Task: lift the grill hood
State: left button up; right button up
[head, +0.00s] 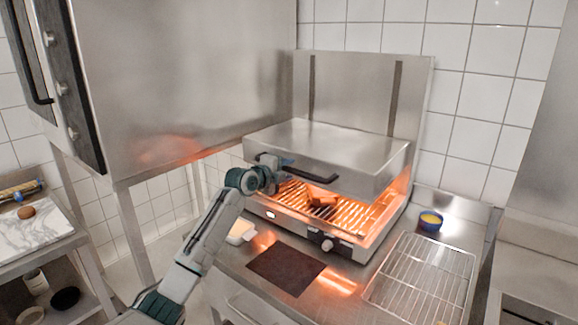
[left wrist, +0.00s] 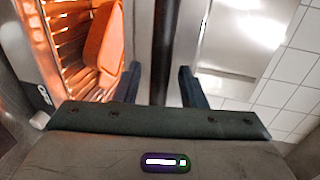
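The grill hood (head: 335,150) is a flat steel box over the glowing grill (head: 310,210). It stands above the slatted grate, with an open gap at the front. Its dark bar handle (head: 310,174) runs along the front face. My left gripper (head: 284,174) is at the left part of this handle. In the left wrist view, the dark handle (left wrist: 163,50) runs between the two fingers of my left gripper (left wrist: 161,82), with a narrow gap on each side. The fingers look open around it. My right gripper is not in view.
A brown piece of food (head: 322,195) lies on the grate. A dark mat (head: 286,268) and a wire rack (head: 420,280) lie on the counter in front. A blue bowl (head: 430,221) stands at the right.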

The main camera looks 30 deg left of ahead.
pick_arm(q)
jog(key=shift+w+d+f, duration=0.1)
jog(key=shift+w+f, duration=0.05)
jog(key=shift+w, duration=0.4)
grip_shut()
notch_tip(320, 180, up, 20)
jog(key=p, duration=0.7)
jog(key=shift+r, duration=0.3)
jog(key=shift+c, duration=0.5)
grip_release()
jog(key=shift+o, duration=0.5)
